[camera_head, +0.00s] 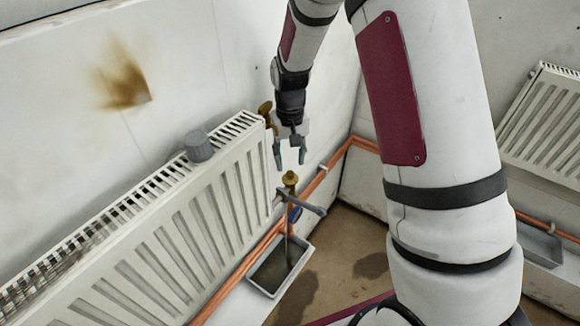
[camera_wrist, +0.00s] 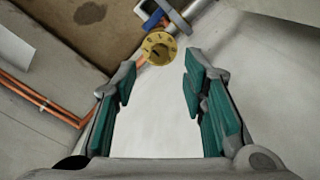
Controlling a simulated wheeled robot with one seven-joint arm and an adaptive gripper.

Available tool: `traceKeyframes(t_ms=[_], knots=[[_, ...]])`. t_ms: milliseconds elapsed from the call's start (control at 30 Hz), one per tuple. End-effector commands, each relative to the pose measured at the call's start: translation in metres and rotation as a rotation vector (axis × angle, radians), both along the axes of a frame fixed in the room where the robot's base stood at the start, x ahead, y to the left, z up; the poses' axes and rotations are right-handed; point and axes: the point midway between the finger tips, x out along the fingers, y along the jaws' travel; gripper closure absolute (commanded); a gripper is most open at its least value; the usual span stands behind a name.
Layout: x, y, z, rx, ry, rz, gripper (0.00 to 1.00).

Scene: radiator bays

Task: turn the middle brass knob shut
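A brass knob (camera_head: 290,178) stands on the pipework at the right end of the near radiator. In the wrist view its round, marked face (camera_wrist: 159,48) shows just beyond and between my fingertips. My gripper (camera_head: 290,161) points down above it, with the fingers spread and nothing between them. In the wrist view the teal finger pads of my gripper (camera_wrist: 160,72) are wide apart, and the knob is clear of both. Another brass fitting (camera_head: 265,108) sits higher, at the radiator's upper corner beside my wrist. I cannot tell from these frames which knob is the middle one.
A grey lever (camera_head: 302,201) crosses just below the brass knob. Copper pipes (camera_head: 337,155) run along the wall. A tray (camera_head: 272,290) holding dark liquid sits below. Another radiator (camera_head: 548,125) is at right.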

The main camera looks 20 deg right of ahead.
Motion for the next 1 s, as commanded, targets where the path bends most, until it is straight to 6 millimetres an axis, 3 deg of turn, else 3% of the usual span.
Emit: traceKeyframes(t_ms=[200,400,1000], knots=[[0.001,0.000,0.045,0.000,-0.004,-0.001,0.61],[0.000,0.000,0.067,0.001,-0.001,-0.001,0.61],[0.000,0.000,0.073,0.000,0.000,-0.001,0.61]])
